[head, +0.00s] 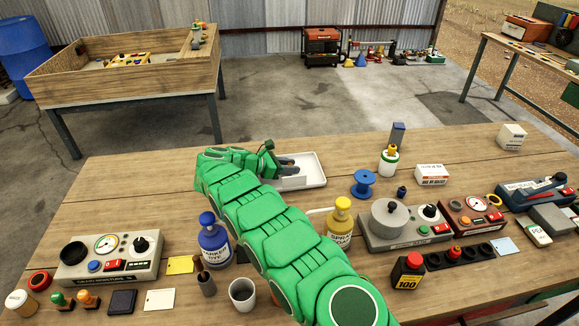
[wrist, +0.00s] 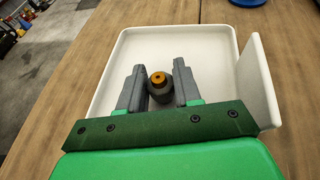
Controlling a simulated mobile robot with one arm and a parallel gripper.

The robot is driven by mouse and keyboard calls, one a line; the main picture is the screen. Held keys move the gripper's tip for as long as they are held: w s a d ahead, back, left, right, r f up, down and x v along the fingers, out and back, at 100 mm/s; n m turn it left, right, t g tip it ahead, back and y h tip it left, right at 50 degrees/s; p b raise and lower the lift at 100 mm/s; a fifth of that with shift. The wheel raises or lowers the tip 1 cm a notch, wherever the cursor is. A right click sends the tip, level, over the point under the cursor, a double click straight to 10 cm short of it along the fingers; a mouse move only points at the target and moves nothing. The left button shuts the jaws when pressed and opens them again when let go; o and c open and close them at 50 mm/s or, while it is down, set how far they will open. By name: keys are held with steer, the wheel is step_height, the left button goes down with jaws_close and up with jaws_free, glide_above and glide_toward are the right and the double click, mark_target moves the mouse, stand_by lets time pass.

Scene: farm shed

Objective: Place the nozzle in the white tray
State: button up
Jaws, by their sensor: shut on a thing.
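The white tray (head: 313,172) lies on the wooden table, beyond my green arm in the head view. In the wrist view the tray (wrist: 212,52) fills the middle, with a raised wall at its right side. My gripper (wrist: 160,82) is over the tray with its dark fingers pointing into it. It is shut on the nozzle (wrist: 158,79), a small dark grey piece with an orange-brass top. The fingers hide part of the nozzle's sides. Whether its base touches the tray floor I cannot tell. In the head view my gripper (head: 284,162) partly covers the tray.
A blue spool (head: 363,183) and a white-green glue bottle (head: 389,160) stand right of the tray. A blue-capped spray bottle (head: 213,240) and a yellow one (head: 340,222) flank my arm. The table left of the tray is clear.

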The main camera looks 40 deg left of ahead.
steer(key=o, duration=1)
steer(key=shift+f, duration=0.1)
steer(key=shift+s+a+r, duration=0.1)
steer(key=shift+s+r, duration=0.1)
steer(key=shift+r, duration=0.05)
steer(key=v, duration=1.1)
steer(key=shift+s+a+r, duration=0.1)
steer(key=shift+s, duration=0.1)
